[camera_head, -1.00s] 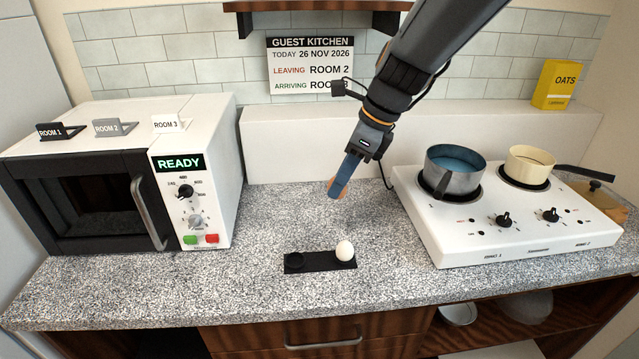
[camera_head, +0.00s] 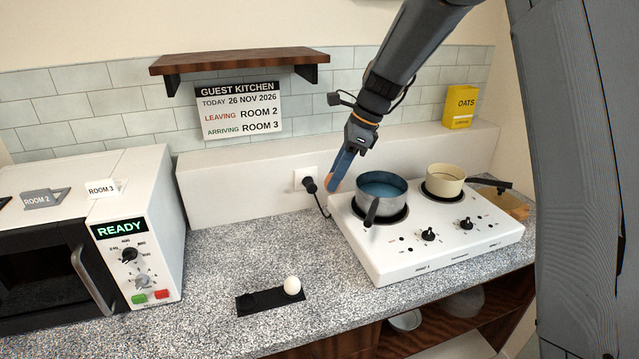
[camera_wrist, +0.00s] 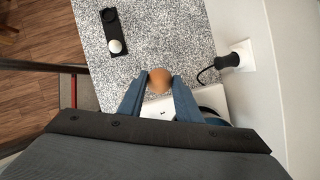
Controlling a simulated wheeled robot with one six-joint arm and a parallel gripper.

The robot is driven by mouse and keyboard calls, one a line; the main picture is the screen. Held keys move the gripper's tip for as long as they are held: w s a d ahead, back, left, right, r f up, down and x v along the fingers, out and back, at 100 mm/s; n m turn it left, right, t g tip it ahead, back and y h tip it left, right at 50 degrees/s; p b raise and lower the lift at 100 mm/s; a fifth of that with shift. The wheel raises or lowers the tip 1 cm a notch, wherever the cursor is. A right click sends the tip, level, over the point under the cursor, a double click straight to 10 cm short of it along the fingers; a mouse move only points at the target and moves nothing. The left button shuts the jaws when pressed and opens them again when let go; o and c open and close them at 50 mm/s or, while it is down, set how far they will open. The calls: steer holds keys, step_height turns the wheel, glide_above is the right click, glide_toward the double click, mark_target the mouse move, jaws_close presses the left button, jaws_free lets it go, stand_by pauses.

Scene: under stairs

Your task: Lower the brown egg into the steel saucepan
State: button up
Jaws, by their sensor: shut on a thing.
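My gripper (camera_head: 338,178) is shut on the brown egg (camera_wrist: 160,78), which sits between the two blue fingertips in the wrist view. In the head view only a small part of the egg (camera_head: 331,183) shows at the fingertips. It is held in the air above the counter, just left of the hob. The steel saucepan (camera_head: 383,205) stands on the hob's left ring, to the right of my gripper. It holds blue-looking water, and its dark handle points toward the front.
A white egg (camera_head: 292,285) sits in the black holder (camera_head: 262,301); the other cup is empty. A cream pan (camera_head: 443,181) stands on the right ring of the white hob (camera_head: 440,250). A plug (camera_head: 309,185) with a cord is at the wall. A microwave (camera_head: 130,225) stands left.

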steer(key=w+d+r, duration=0.2)
steer(key=w+d, duration=1.2)
steer(key=d, duration=0.3)
steer(key=shift+a, duration=0.1)
steer(key=shift+a, duration=0.3)
steer(key=shift+f, duration=0.15)
stand_by(0.3)
step_height(320, 180, down, 10)
steer(key=b, duration=0.3)
stand_by(1.6)
steer(key=shift+f+b, duration=0.7)
steer(key=shift+f, duration=1.05)
stand_by(1.3)
